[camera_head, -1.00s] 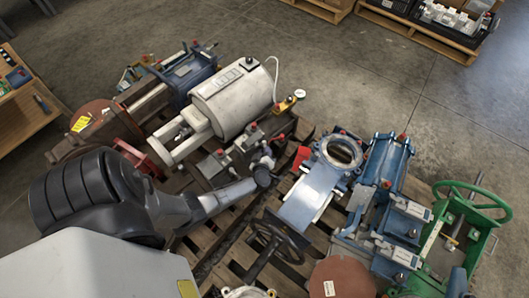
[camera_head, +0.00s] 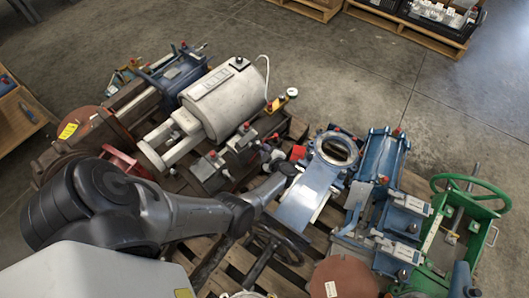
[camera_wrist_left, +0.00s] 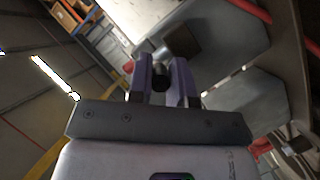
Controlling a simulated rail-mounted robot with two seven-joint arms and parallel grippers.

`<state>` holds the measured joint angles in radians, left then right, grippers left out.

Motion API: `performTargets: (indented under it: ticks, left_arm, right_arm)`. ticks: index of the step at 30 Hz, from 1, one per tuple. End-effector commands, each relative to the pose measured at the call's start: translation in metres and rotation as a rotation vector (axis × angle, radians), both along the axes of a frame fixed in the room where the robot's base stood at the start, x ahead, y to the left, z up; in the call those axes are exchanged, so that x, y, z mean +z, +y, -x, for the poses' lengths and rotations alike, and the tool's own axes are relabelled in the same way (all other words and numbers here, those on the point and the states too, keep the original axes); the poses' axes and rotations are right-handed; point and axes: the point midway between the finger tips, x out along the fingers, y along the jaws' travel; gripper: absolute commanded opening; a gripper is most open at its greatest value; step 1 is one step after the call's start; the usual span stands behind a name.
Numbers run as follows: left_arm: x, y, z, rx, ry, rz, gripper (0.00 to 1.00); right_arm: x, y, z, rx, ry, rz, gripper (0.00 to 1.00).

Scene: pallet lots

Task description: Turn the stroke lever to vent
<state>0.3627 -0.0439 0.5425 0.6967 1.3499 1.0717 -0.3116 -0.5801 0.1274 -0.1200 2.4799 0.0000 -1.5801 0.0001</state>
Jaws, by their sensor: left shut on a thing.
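My left arm reaches in from the left in the head view, and its gripper (camera_head: 276,162) is among the valve parts, between the pale cylinder actuator and the blue gate valve. In the left wrist view the gripper's two fingers (camera_wrist_left: 162,82) are closed about a small dark rounded knob (camera_wrist_left: 160,80), seemingly the stroke lever's end. The lever's body and its vent marking cannot be made out; the gripper and wrist hide that spot in the head view. My right gripper is not in view.
The pale cylinder actuator (camera_head: 222,100) stands just left of the gripper. The blue gate valve (camera_head: 308,190) is close on the right, with a blue actuator (camera_head: 381,160) beyond it. A dark handwheel (camera_head: 275,243) lies below, and a green handwheel (camera_head: 470,190) stands far right.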

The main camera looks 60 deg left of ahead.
Motion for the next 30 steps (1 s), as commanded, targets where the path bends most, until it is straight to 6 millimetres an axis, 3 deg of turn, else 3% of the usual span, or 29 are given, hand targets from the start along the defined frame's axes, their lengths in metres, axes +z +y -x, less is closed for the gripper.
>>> performTargets:
  ticks: [17, 18, 25, 30]
  left_arm:
    - [-0.0001, 0.0005, -0.0016, 0.032, 0.0, 0.001, 0.0]
    - [0.0, 0.0005, -0.0015, 0.032, 0.0, 0.001, 0.21]
    - [0.0, 0.0007, -0.0015, 0.033, 0.0, 0.0, 0.43]
    - [0.0, 0.0008, -0.0015, 0.033, 0.0, 0.0, 0.44]
  right_arm:
    - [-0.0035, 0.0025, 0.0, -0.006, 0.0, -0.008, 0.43]
    - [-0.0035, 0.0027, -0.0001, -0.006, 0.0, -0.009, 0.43]
    - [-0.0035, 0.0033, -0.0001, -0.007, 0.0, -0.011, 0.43]
    - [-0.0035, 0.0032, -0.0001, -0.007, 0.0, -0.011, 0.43]
